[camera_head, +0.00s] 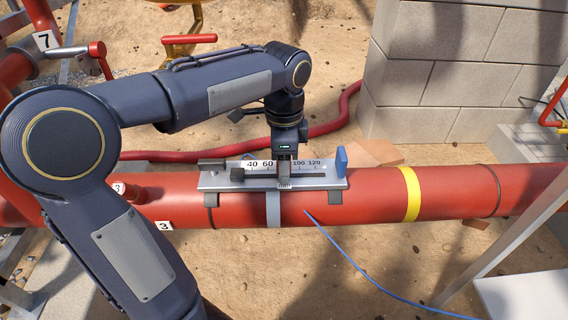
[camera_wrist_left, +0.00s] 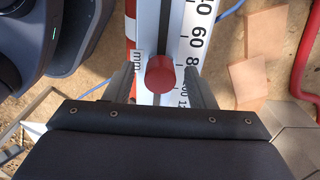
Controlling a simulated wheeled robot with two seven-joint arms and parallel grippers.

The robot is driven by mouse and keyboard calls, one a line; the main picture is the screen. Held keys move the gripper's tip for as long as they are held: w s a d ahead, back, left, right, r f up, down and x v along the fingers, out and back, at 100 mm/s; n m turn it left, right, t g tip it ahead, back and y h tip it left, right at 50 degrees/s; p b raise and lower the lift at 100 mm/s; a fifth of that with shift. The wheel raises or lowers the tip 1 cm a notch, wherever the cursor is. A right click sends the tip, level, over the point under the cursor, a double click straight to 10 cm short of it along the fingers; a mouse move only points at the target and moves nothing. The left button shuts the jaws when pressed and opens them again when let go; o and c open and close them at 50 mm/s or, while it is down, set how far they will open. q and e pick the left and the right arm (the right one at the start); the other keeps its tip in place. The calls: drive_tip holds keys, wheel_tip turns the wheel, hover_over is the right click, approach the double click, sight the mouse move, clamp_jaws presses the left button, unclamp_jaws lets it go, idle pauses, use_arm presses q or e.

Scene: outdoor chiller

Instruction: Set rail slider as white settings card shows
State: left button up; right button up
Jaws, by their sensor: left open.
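The rail (camera_head: 214,180) is a pale metal plate with a white number scale (camera_head: 308,165), mounted on the red pipe. Its slider has a round red knob (camera_wrist_left: 159,74), seen from above in the left wrist view, beside the 80 on the scale (camera_wrist_left: 196,40). My left gripper (camera_head: 284,180) reaches straight down over the rail and hides the knob and the 80 in the head view. In the left wrist view its open fingers (camera_wrist_left: 160,88) stand on either side of the knob; contact cannot be told. I cannot make out a white settings card. My right gripper is out of view.
The red pipe (camera_head: 370,200) runs across the view with a yellow band (camera_head: 411,194). A blue block (camera_head: 341,160) stands at the rail's right end. A blue cable (camera_head: 350,262) trails below. A block wall (camera_head: 460,75) stands behind. A pale surface (camera_head: 525,298) is at lower right.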

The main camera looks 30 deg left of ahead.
use_arm(q)
clamp_jaws()
idle(0.3)
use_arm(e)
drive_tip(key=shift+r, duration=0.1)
